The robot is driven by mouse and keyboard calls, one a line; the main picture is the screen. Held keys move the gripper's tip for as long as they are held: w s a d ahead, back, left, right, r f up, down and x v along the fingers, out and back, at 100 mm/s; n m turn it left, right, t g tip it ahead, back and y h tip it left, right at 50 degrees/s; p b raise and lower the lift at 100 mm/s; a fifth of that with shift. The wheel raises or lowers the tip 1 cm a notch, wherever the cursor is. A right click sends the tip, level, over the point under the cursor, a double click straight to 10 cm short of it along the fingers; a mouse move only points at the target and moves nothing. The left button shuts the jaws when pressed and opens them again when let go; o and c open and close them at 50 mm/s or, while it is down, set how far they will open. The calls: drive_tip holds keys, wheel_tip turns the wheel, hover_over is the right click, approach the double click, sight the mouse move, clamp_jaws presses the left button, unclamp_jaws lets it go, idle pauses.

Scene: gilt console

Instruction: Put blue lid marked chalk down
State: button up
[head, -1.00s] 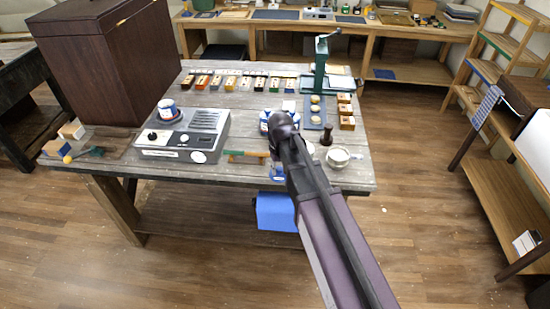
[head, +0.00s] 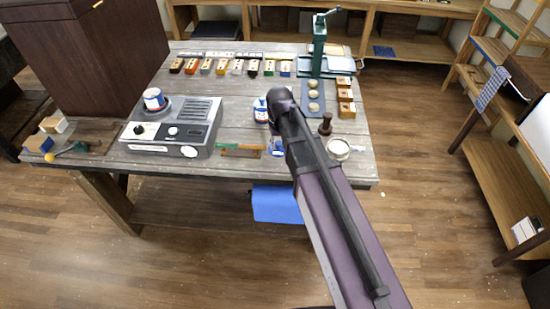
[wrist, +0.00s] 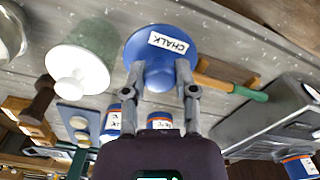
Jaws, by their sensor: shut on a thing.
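The blue lid marked chalk (wrist: 160,42) is round, with a white label, and shows in the wrist view with its label face visible. My gripper (wrist: 162,82) is shut on it, one finger at each side of its knob. In the head view, my arm's end mostly hides the gripper and lid above the front of the grey table (head: 230,165). Two blue-and-white labelled jars, one left (wrist: 113,122) and one right (wrist: 160,121), show beyond the fingers in the wrist view. One such jar (head: 261,110) shows beside my arm in the head view.
A green-handled tool (head: 240,150) and a grey box device (head: 172,128) lie left of my arm. A green press (head: 319,45) stands behind. A white-lidded green jar (wrist: 80,62) shows in the wrist view.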

drive_tip(key=shift+s+a, duration=0.15)
drive_tip(key=shift+a, duration=0.05)
drive_tip(key=s+a+f+b, duration=0.2)
drive_tip(key=s+a, duration=0.5)
drive_tip(key=s, duration=0.4)
drive_tip(key=shift+s, duration=0.4)
drive_tip(key=shift+w+f, duration=0.1)
drive_tip(key=w+d, duration=0.2)
drive_tip(key=w, duration=0.2)
drive_tip(key=w+d+f+b, duration=0.1)
drive_tip(key=w, duration=0.4)
drive_tip(key=w+d, duration=0.2)
drive_tip(key=w, duration=0.2)
drive_tip(key=shift+w+d+f+b, duration=0.15)
drive_tip(key=shift+d+f+b, duration=0.05)
drive_tip(key=shift+d+b, duration=0.15)
drive_tip(key=shift+w+d, duration=0.1)
drive_tip(key=shift+w, duration=0.2)
drive_tip(key=shift+w+d+f+b, duration=0.1)
drive_tip(key=shift+w+f+b, duration=0.1)
drive_tip(key=shift+f+b, duration=0.25)
drive_tip(key=shift+w+d+f+b, duration=0.1)
drive_tip(key=shift+w+f+b, duration=0.05)
drive_tip(key=shift+f+b, duration=1.2)
drive_tip(key=shift+f, duration=0.05)
